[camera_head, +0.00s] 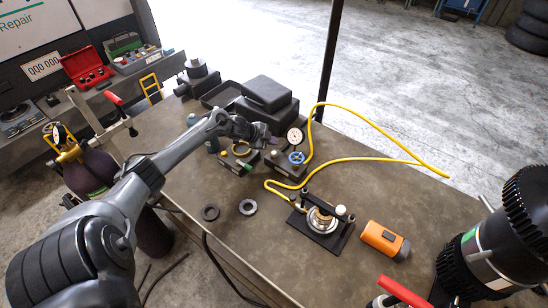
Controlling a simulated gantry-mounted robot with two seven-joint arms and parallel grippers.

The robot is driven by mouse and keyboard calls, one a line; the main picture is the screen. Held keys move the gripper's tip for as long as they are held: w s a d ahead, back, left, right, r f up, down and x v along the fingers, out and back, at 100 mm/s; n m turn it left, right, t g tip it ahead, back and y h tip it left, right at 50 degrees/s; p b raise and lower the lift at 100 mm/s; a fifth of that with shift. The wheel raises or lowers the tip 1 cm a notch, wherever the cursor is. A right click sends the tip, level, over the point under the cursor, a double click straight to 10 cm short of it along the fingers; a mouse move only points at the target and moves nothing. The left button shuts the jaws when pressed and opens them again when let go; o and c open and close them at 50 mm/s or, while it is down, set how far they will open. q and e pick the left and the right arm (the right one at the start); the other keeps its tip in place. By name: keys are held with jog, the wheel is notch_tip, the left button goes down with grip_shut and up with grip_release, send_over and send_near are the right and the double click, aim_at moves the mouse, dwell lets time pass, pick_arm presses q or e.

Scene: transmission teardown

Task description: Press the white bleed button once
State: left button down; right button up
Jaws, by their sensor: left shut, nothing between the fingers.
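My left arm reaches across the bench from the left, and its shut, empty gripper (272,143) is at the pressure block's left side. The dark pressure block (287,168) carries a round white-faced gauge (295,135), a blue handwheel (296,158) and a small pale knob (275,154). The pale knob may be the white bleed button; it is too small to be sure. The gripper tips look close to it, but I cannot tell whether they touch. A pale round knob also tops the black clamp fixture (341,210). My right gripper is not in view.
A yellow hose (365,117) loops from the block over the bench. Two dark rings (248,207), an orange tool (385,240) and black boxes (268,94) lie around. A large black geared housing (510,235) stands at right. Bare bench lies in front.

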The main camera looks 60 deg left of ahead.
aim_at(272, 154)
pick_arm(q)
notch_tip(272, 154, down, 3)
jog(key=shift+r+b, duration=0.15)
jog(key=shift+b, duration=0.4)
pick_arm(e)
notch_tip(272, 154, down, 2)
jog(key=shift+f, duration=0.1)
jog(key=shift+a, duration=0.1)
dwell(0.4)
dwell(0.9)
pick_arm(q)
jog(key=shift+f, duration=0.3)
jog(key=shift+f, duration=0.2)
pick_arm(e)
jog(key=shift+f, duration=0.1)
